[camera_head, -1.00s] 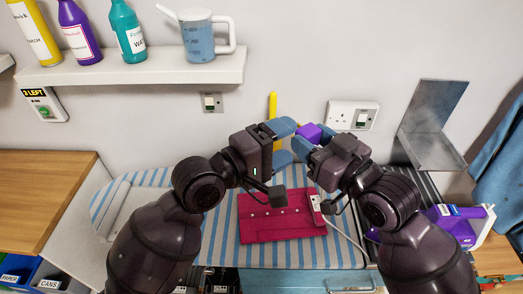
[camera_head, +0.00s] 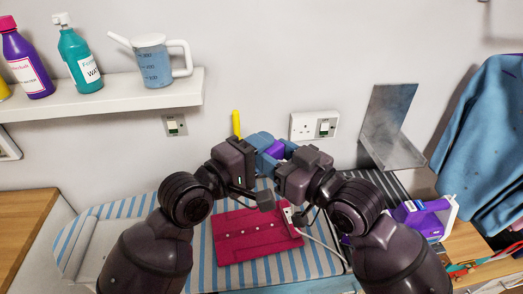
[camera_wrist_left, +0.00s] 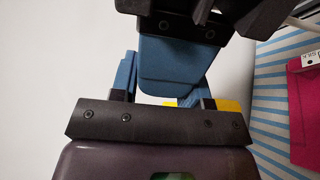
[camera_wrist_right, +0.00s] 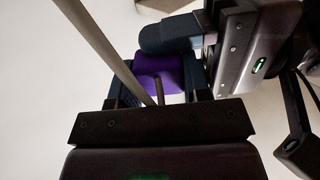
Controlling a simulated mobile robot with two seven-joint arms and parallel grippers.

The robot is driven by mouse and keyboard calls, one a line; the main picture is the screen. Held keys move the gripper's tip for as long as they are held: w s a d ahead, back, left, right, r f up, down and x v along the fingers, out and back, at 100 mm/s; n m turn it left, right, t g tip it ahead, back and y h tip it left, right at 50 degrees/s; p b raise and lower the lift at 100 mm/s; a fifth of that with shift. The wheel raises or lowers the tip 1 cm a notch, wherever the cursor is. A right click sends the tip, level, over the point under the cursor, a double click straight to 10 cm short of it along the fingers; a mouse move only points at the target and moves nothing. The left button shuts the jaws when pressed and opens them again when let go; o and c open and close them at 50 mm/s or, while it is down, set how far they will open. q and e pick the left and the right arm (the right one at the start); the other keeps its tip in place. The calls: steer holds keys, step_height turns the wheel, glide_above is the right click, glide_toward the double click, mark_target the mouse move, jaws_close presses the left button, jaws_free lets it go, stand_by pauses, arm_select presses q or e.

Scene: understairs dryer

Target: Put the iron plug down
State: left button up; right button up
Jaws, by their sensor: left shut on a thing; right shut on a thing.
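My right gripper (camera_head: 285,152) is shut on a purple block, which I take as the iron plug (camera_head: 277,150). The plug also shows between the right fingers in the right wrist view (camera_wrist_right: 160,72), with a grey cord (camera_wrist_right: 105,50) running past it. My left gripper (camera_head: 262,150) is shut on a slim yellow thing (camera_head: 236,124) that stands up past its fingers; a bit of yellow (camera_wrist_left: 228,105) shows in the left wrist view. The two grippers are close together, in front of the wall and above the striped board. Whether they touch is hard to tell.
A red folded garment (camera_head: 245,240) lies on the striped ironing board (camera_head: 120,210), with a white label and cord at its right. A wall socket (camera_head: 303,126) is behind the grippers. A purple-and-white object (camera_head: 420,218) and a metal bracket (camera_head: 390,130) are at right.

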arm_select(q)
steer(key=shift+f, duration=0.2)
steer(key=shift+c, duration=0.5)
arm_select(e)
steer(key=o, duration=1.3)
steer(key=shift+r, duration=0.2)
